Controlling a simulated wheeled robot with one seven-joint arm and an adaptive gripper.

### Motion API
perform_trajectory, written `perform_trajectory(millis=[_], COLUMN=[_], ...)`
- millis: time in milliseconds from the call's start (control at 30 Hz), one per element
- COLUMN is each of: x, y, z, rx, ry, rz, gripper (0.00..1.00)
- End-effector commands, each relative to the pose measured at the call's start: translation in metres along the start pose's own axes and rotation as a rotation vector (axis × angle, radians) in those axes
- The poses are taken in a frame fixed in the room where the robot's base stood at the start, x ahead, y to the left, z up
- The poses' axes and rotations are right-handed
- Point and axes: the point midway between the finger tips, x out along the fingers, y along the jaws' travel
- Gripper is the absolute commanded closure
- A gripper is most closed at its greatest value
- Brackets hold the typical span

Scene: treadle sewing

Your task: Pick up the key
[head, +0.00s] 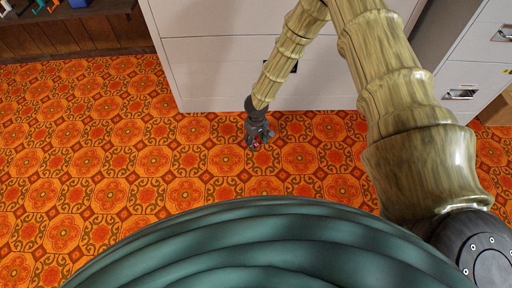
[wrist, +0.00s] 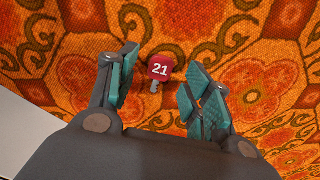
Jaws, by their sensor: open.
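The key (wrist: 160,69) lies on the patterned floor in the wrist view. It has a red square tag or head with a white "21" and a short grey shank pointing down toward my gripper. My gripper (wrist: 163,88) is open, with teal finger pads on either side of the key and a gap on both sides. I cannot tell how far above the floor the fingertips are. In the head view my gripper (head: 259,143) is low, close to the floor in front of the grey cabinet. A small red patch of the key shows between its fingers there.
A grey cabinet (head: 215,70) stands right behind my gripper. Another drawer cabinet (head: 470,60) is at the right. A wooden shelf (head: 75,35) is at the far left. The orange patterned floor (head: 90,150) is clear to the left.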

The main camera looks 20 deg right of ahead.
Motion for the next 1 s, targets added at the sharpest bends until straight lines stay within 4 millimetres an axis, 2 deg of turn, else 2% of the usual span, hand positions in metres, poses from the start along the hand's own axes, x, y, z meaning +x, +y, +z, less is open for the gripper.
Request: perform_trajectory(millis=[100,400,467,600,633,1000], x=[0.0092,0.0101,0.0101,0.0101,0.0101,0.0083], y=[-0.0005,-0.0003,-0.0003,-0.0003,-0.0003,-0.0003], z=[-0.0006,-0.0006,-0.0006,-0.0006,-0.0006,-0.0007], rx=[0.0,-0.001,-0.001,-0.001,-0.001,-0.001], ry=[0.001,0.001,0.001,0.001,0.001,0.001], rz=[-0.001,0.0,0.0,0.0,0.0,0.0], gripper=[0.5,0.5,0.59,0.85,0.87,0.9])
